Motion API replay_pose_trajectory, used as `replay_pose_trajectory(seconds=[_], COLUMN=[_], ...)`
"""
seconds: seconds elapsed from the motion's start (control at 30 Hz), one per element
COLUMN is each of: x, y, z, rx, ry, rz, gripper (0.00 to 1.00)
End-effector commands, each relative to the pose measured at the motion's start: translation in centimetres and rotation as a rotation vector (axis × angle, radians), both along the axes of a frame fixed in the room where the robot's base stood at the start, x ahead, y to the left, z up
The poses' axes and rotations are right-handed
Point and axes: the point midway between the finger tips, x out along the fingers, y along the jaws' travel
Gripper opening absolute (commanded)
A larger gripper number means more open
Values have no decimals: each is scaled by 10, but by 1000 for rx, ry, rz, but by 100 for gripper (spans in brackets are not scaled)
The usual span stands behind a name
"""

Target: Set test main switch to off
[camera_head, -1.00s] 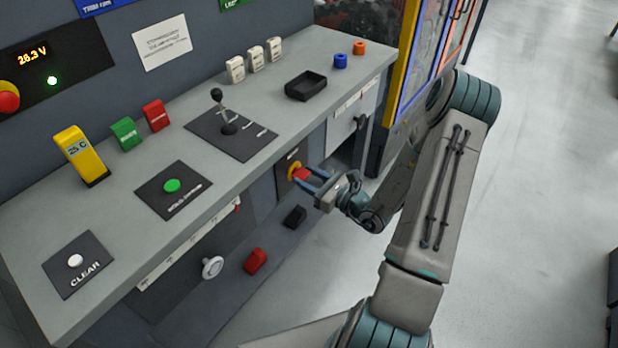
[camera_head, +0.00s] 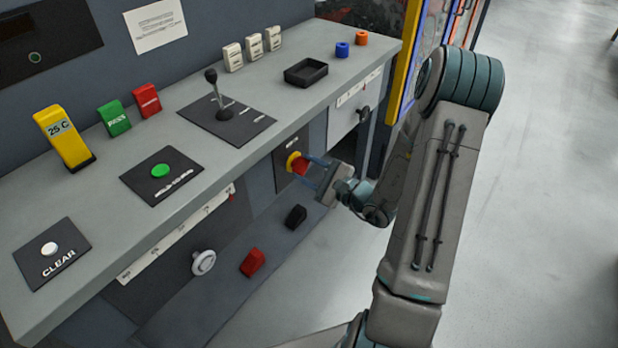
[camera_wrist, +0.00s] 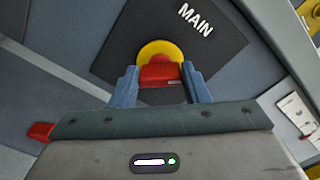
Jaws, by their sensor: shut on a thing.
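The main switch is a red knob (camera_head: 300,167) on a yellow round base, on a dark plate on the console's front. In the wrist view the red knob (camera_wrist: 160,77) sits in front of the yellow base (camera_wrist: 158,48), beside the white word MAIN. My gripper (camera_head: 308,168) reaches the knob from the right. Its blue fingers are shut on the red knob, one on each side. The display panel (camera_head: 70,42) at upper left is dark, and its small round lamp (camera_head: 35,57) is unlit. The knob's exact turn angle is hard to tell.
Above the switch, the console top (camera_head: 225,165) holds a black lever (camera_head: 214,90), a green button (camera_head: 161,170) and a black tray (camera_head: 306,72). Below lie a black block (camera_head: 296,216) and a red block (camera_head: 252,262). Open floor (camera_head: 540,200) is at right.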

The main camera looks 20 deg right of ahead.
Motion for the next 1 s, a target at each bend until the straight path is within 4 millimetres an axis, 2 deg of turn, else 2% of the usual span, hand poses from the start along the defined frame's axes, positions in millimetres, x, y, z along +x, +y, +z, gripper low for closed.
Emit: replay_pose_trajectory(seconds=[0.03,0.6,1.0], x=[0,-1,-1], y=[0,1,1], z=[-6,-10,-7], rx=[-41,-459,-633], ry=[-30,-334,-456], rz=[1,0,-1], gripper=[19,19,19])
